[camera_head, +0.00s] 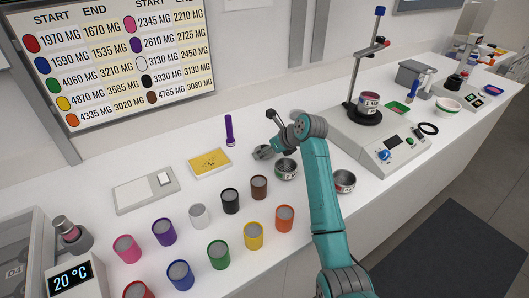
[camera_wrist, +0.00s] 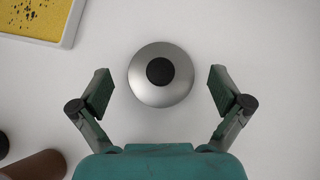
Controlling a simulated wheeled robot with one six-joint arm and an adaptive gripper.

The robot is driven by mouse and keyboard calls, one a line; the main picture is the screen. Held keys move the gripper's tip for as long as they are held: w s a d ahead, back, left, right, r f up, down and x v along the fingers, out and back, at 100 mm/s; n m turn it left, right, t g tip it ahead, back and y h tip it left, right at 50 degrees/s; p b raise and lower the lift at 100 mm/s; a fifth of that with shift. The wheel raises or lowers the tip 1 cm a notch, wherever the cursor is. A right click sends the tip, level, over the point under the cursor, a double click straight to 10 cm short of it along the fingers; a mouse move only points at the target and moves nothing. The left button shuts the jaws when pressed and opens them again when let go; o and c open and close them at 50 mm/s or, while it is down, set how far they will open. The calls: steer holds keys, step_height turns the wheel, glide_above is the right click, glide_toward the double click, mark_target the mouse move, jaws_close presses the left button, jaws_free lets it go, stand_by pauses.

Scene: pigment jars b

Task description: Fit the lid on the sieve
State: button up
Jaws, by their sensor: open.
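The lid (camera_wrist: 143,88) is a silver dome with a black knob, lying on the white bench in the wrist view. My gripper (camera_wrist: 160,91) is open, with one finger on each side of the lid and a clear gap to both. In the head view, my gripper (camera_head: 273,135) is over the grey lid (camera_head: 261,153), which it partly hides. What looks like the sieve (camera_head: 286,170), a round dark cup with a perforated top, stands just right of the lid in the head view. It is not visible in the wrist view.
A metal bowl (camera_head: 344,181) stands right of the sieve, near the bench edge. A brown jar (camera_head: 259,188) and several coloured jars stand in front. A shaker machine (camera_head: 383,150) stands at right.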

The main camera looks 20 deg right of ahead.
steer(key=shift+w+a+f, duration=0.2)
steer(key=shift+w+f, duration=0.15)
steer(key=shift+f, duration=0.1)
steer(key=c, duration=1.2)
steer(key=shift+o, duration=0.2)
steer(key=shift+r, duration=0.1)
